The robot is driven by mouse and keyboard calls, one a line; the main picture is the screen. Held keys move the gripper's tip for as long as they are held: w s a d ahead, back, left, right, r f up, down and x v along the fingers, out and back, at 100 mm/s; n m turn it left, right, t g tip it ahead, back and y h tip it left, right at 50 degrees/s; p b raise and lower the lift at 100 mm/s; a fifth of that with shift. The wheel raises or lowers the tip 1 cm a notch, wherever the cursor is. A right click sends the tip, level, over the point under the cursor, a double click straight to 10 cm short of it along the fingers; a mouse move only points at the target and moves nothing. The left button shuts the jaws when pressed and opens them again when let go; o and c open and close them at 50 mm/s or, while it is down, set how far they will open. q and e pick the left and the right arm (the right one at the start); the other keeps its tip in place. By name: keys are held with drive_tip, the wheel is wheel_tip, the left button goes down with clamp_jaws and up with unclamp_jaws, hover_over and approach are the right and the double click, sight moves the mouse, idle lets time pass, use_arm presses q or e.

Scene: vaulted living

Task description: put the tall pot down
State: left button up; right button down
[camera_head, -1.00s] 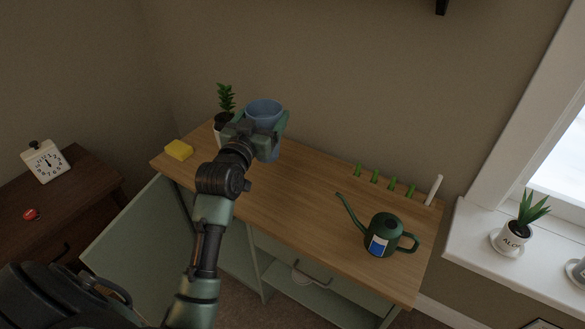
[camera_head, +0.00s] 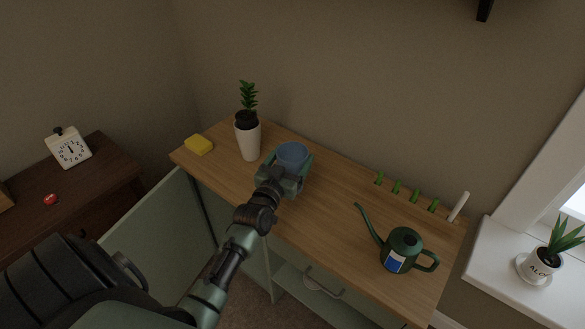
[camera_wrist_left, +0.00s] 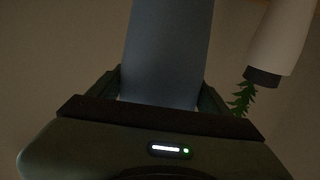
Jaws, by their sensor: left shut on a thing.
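The tall pot (camera_head: 293,153) is blue, open at the top and looks upright in the head view. My left gripper (camera_head: 288,166) is shut on it, with a finger on either side. In the left wrist view the blue pot (camera_wrist_left: 167,50) fills the space between the fingers. The pot is over the wooden top of the cabinet (camera_head: 330,211), right of a white pot with a plant (camera_head: 250,141) and apart from it. The gripper hides the pot's lower part, so I cannot tell whether its base touches the top. My right gripper is not in view.
A yellow sponge (camera_head: 199,145) lies at the top's left end. A green watering can (camera_head: 403,247) stands at the right. Several green clips (camera_head: 397,188) and a white stick (camera_head: 458,207) are along the back edge. Bare wood lies between pot and can.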

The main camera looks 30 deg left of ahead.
use_arm(q)
wheel_tip(320, 180, down, 4)
drive_tip(key=shift+f, duration=0.1)
idle(0.4)
drive_tip(key=shift+f+b, duration=0.1)
drive_tip(key=shift+b, duration=0.2)
drive_tip(key=o, duration=1.9)
drive_tip(key=shift+o, duration=0.2)
